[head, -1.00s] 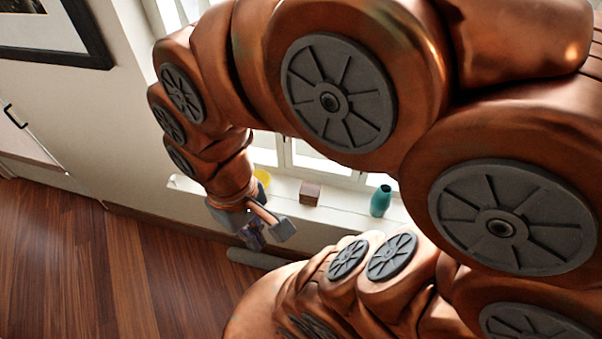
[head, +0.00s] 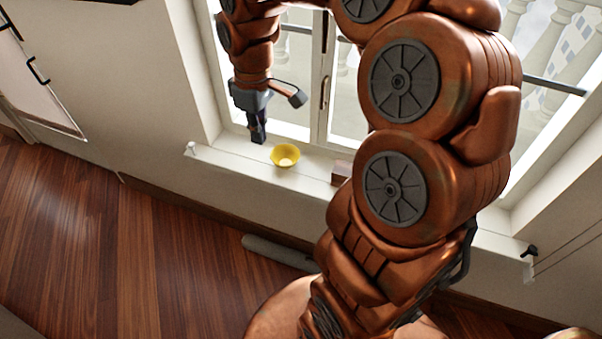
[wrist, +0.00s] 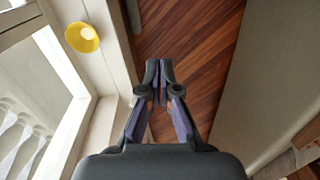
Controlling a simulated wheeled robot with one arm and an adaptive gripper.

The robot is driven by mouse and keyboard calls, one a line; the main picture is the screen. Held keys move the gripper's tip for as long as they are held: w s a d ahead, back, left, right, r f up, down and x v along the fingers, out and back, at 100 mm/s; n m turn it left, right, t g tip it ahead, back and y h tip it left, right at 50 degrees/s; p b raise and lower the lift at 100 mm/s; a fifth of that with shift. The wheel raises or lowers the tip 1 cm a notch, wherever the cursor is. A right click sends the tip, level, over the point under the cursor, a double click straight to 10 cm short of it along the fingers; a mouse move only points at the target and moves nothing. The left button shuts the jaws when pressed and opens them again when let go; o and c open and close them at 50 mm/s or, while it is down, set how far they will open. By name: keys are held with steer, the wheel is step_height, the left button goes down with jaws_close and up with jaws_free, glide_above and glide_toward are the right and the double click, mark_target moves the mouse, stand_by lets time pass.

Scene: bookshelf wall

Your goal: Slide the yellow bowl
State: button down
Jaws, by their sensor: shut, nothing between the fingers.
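The yellow bowl (head: 285,155) stands upright on the white window sill (head: 232,156). My gripper (head: 258,138) is shut and empty, pointing down just to the left of the bowl in the head view. A small gap shows between the fingertips and the bowl there. In the wrist view the bowl (wrist: 82,37) is at the upper left, apart from my shut fingers (wrist: 158,68). Whether the fingertips touch the sill cannot be told.
A brown box (head: 341,171) stands on the sill to the right of the bowl, partly hidden by my arm. The window (head: 300,85) rises behind the sill. A grey rolled object (head: 278,252) lies on the wooden floor (head: 120,240) below.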

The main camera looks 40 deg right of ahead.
mark_target(285, 159)
steer(key=w+d+f+n+b, duration=0.1)
steer(key=w+d+f+b, duration=0.55)
steer(key=d+f, duration=0.4)
steer(key=w+d+f+b, duration=0.5)
steer(key=d+f+b, duration=0.3)
steer(key=f, duration=0.4)
steer(key=shift+h, duration=0.3)
steer(key=f, duration=0.6)
steer(key=d+f, duration=0.1)
steer(key=f, duration=0.2)
steer(key=shift+s+f+p, duration=0.2)
steer(key=shift+s+p, duration=0.05)
steer(key=shift+p, duration=0.1)
steer(key=shift+w, duration=0.15)
